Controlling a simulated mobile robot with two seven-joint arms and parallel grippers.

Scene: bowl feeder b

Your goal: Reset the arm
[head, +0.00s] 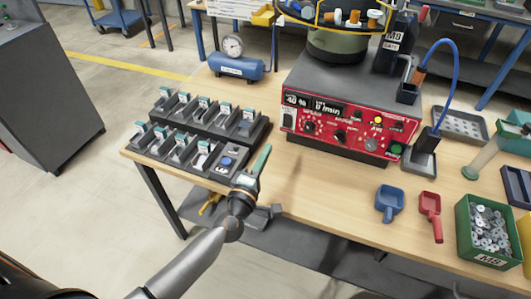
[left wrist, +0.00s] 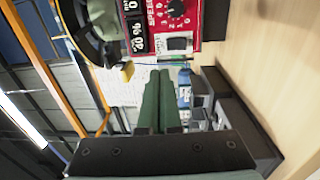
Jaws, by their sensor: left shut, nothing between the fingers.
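My left gripper (head: 260,162) has green fingers and is shut and empty. It is over the table's front edge, just right of the near black tray (head: 168,157). My left arm comes in from the lower left of the head view. In the left wrist view, the closed green fingers (left wrist: 160,98) lie side by side with nothing between them. My right gripper does not show clearly in either view.
A red control box (head: 345,125) stands behind the gripper. Blue (head: 389,203) and red (head: 430,212) scoops and a green bin (head: 488,236) of metal parts are to the right. A blue tank with a gauge (head: 236,67) is behind. The wood between gripper and scoops is clear.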

